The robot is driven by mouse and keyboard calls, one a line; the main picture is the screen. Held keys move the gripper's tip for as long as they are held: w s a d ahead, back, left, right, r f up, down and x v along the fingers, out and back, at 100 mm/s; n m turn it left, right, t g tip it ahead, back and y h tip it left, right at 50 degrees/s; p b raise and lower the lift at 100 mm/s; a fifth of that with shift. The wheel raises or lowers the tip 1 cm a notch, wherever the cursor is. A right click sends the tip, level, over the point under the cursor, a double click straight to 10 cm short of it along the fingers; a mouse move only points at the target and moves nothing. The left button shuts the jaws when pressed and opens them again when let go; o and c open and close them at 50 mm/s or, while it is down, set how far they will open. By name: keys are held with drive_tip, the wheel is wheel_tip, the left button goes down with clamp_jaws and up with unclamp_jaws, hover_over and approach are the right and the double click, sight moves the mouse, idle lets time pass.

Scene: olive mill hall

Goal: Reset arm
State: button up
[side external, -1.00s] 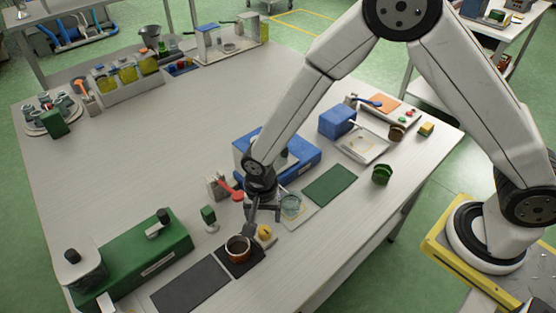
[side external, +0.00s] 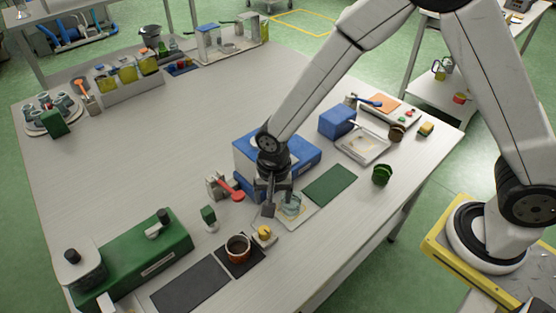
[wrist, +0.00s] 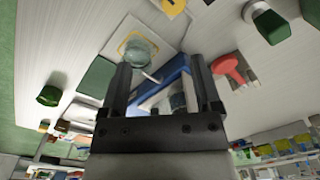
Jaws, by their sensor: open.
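My gripper (side external: 277,200) hangs over the work table (side external: 150,140), just in front of the blue machine (side external: 305,152) and beside a clear glass beaker (side external: 292,204). Its two dark fingers stand apart with nothing held between them. In the wrist view my gripper (wrist: 165,85) is also open, and the beaker (wrist: 138,50) shows beyond the left finger. A brown cup with dark contents (side external: 238,249) stands on a dark square mat (side external: 252,265) near the front edge, apart from my gripper.
A red-topped tool (side external: 232,190) and a small green-topped item (side external: 209,214) stand left of my gripper. A yellow item (side external: 264,233) sits by the cup. A green box machine (side external: 150,255) is at front left. The table's middle left is clear.

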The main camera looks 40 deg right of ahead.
drive_tip(key=s+d+r+n+t, duration=0.1)
drive_tip(key=s+d+r+n, duration=0.3)
drive_tip(key=d, duration=0.4)
drive_tip(key=s+d+r+n+t, duration=0.1)
drive_tip(key=s+d+r+n, duration=0.3)
drive_tip(key=d, duration=0.4)
drive_tip(key=shift+s+r, duration=0.45)
drive_tip(key=shift+r, duration=0.4)
